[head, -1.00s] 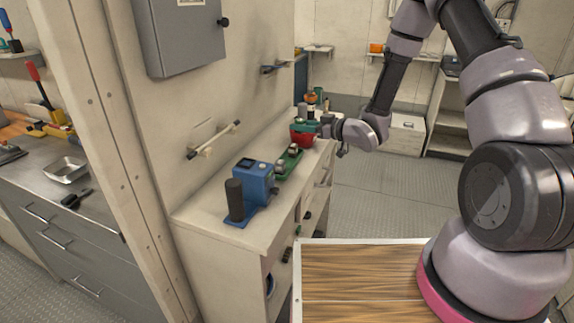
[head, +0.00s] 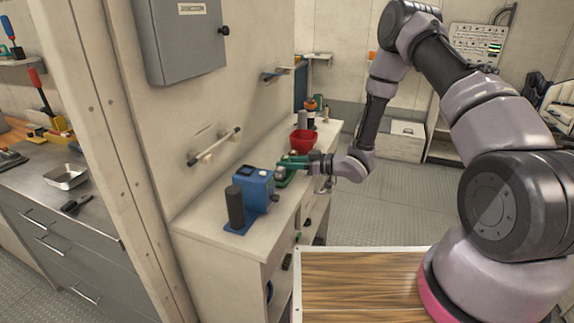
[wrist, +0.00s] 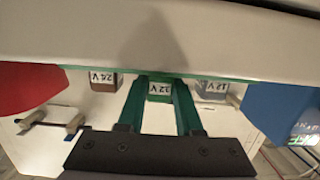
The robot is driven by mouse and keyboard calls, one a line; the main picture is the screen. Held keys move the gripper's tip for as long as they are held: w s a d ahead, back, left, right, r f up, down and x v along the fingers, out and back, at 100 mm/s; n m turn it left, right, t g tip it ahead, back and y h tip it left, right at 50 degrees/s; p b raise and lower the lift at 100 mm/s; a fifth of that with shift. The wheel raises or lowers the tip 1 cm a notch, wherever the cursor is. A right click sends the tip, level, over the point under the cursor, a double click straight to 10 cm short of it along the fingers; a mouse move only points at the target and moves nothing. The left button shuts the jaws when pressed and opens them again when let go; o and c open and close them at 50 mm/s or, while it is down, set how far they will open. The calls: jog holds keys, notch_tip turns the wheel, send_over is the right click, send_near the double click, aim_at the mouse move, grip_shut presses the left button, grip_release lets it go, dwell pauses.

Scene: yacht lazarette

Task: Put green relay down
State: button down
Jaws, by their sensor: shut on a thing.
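My gripper (wrist: 160,100) has green fingers and is shut on the green relay (wrist: 160,89), a small block with a "12 V" label in the wrist view. I cannot tell whether the held relay touches the board.
The blue device (head: 256,182) with a dark cylinder (head: 235,207) stands on the near side of the counter (head: 205,224). A wall rail (head: 215,147) runs above the counter.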

jog(key=shift+f, duration=0.35)
jog(key=shift+f, duration=0.15)
